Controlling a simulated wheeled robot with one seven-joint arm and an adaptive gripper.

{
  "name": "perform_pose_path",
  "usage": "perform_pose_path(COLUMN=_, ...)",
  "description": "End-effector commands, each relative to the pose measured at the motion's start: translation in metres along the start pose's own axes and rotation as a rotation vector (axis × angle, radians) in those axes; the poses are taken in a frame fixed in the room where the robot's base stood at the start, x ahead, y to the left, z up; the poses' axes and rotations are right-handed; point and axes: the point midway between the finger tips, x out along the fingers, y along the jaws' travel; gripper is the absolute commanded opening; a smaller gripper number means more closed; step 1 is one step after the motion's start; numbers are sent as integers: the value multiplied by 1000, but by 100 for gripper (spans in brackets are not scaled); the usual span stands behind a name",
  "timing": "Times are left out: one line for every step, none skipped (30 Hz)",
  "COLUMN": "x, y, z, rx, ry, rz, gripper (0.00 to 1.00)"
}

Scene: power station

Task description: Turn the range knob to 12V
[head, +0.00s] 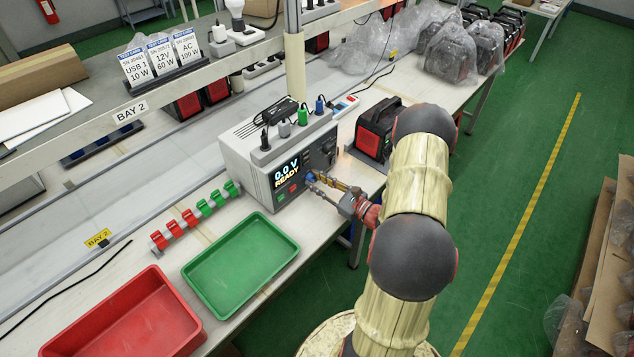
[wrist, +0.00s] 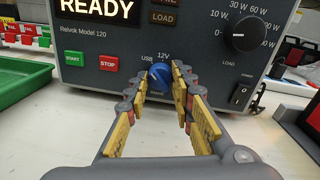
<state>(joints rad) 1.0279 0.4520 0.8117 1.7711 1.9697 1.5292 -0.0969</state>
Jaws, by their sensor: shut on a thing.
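The tester (head: 243,150) is a light grey box with a dark front panel (wrist: 105,85). Its display (head: 287,173) reads 0.0 V READY. The blue range knob (wrist: 158,76) sits low on the panel in the wrist view, with USB printed at its upper left and 12V above it. A pale mark on the knob seems to point up and left, but it is small. My gripper (wrist: 164,82) is shut on the knob, with one yellow-padded finger on each side.
A black load knob (wrist: 241,35) and a rocker switch (wrist: 241,95) are on the panel's right. A red-and-black unit (head: 375,130) stands right of the tester. Green (head: 240,262) and red (head: 125,318) trays lie at the front left. Cables stand on top of the tester.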

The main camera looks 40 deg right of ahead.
Motion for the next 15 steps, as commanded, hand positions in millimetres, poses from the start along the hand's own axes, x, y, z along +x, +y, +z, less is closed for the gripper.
perform_pose_path(x=0, y=0, z=0, rx=2, ry=0, rz=-1, gripper=0)
perform_pose_path(x=0, y=0, z=0, rx=4, ry=0, rz=-1, gripper=0)
perform_pose_path(x=0, y=0, z=0, rx=9, ry=0, rz=-1, gripper=0)
perform_pose_path(x=0, y=0, z=0, rx=14, ry=-1, rz=-1, gripper=0)
perform_pose_path(x=0, y=0, z=0, rx=21, ry=-1, rz=-1, gripper=0)
perform_pose_path(x=0, y=0, z=1, rx=31, ry=-1, rz=-1, gripper=0)
perform_pose_path(x=0, y=0, z=1, rx=42, ry=-2, rz=-1, gripper=0)
perform_pose_path(x=0, y=0, z=1, rx=55, ry=-3, rz=-1, gripper=0)
perform_pose_path(x=0, y=0, z=1, rx=73, ry=-4, rz=-2, gripper=0)
perform_pose_path(x=0, y=0, z=1, rx=90, ry=-5, rz=-2, gripper=0)
perform_pose_path(x=0, y=0, z=2, rx=107, ry=-6, rz=-2, gripper=0)
perform_pose_path(x=0, y=0, z=2, rx=134, ry=-8, rz=-2, gripper=0)
perform_pose_path(x=0, y=0, z=2, rx=154, ry=-9, rz=-3, gripper=0)
perform_pose_path(x=0, y=0, z=2, rx=178, ry=-10, rz=-3, gripper=0)
perform_pose_path(x=0, y=0, z=2, rx=209, ry=-12, rz=-3, gripper=0)
